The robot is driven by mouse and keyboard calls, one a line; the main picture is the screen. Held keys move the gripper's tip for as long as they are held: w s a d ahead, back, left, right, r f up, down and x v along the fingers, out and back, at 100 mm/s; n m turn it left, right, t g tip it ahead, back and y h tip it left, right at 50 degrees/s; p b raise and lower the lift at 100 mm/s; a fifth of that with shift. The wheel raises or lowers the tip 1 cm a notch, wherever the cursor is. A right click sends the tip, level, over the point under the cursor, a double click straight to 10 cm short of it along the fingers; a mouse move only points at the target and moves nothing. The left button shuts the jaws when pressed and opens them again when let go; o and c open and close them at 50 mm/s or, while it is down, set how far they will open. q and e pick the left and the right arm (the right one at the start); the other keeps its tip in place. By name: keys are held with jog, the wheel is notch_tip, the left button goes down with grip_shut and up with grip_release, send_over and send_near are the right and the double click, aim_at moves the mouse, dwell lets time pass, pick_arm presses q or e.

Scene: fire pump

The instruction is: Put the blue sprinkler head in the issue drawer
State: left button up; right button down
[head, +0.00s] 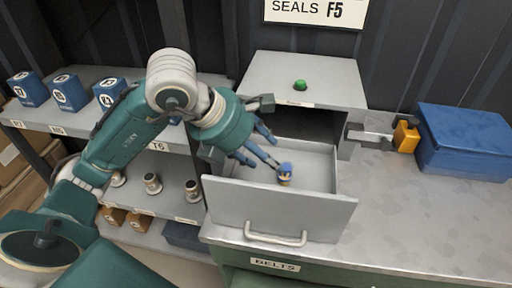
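The blue sprinkler head (285,170), with a yellowish lower part, is inside the pulled-out issue drawer (270,212), near the middle. My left gripper (264,152) reaches over the drawer's left side, with its fingers pointing down to the right. Its blue outer fingertips are spread apart, and one finger ends close beside the sprinkler head. Whether that finger touches the head, and whether the head rests on the drawer floor, I cannot tell. My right gripper is not in view.
The drawer's grey cabinet (300,72) has a green button (300,85) on top. A blue box (465,142) and a yellow block (406,136) are to its right. Shelves at left hold blue cubes (70,92) and metal fittings (152,183). The bench front right is clear.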

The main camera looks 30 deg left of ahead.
pick_arm(q)
jog(key=v, duration=0.4)
dwell(0.4)
